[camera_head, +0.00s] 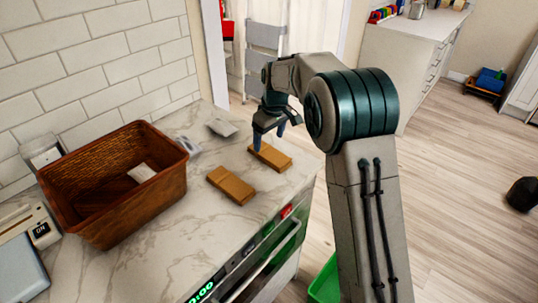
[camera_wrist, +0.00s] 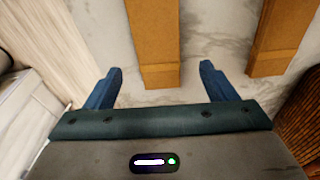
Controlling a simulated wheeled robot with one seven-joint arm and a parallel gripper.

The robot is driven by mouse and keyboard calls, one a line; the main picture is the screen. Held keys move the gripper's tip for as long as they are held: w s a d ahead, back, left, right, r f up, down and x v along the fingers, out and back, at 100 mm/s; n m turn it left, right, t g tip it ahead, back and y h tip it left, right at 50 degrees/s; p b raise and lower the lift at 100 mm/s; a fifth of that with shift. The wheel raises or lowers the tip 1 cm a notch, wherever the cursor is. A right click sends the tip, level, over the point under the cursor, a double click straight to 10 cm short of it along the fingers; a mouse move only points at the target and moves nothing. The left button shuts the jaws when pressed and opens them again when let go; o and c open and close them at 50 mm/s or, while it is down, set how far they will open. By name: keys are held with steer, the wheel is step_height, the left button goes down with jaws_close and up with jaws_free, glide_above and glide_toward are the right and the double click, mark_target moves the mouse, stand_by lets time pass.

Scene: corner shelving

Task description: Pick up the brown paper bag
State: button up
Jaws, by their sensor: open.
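Two flat brown paper bags lie on the marble counter. The farther brown paper bag (camera_head: 272,157) is near the counter's right edge and also shows in the wrist view (camera_wrist: 154,40). The second brown bag (camera_head: 231,184) lies nearer the basket, and it is at the upper right in the wrist view (camera_wrist: 277,38). My gripper (camera_head: 270,137) is open above the farther bag, its blue fingers pointing down. In the wrist view the near end of that bag lies between the two fingertips (camera_wrist: 161,68), with gaps on both sides. No contact is visible.
A brown woven basket (camera_head: 155,190) with a pale item inside stands left on the counter (camera_head: 160,255). Pale, flat items lie behind the bags. A tiled wall (camera_head: 90,60) is at the back left. The counter's front edge and an appliance with a handle are below the bags.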

mark_target(270, 152)
step_height(270, 152, down, 5)
steer(key=shift+f+p, duration=0.1)
steer(key=shift+p, duration=0.35)
steer(key=shift+d, duration=0.1)
steer(key=c, duration=1.1)
steer(key=shift+o, duration=0.2)
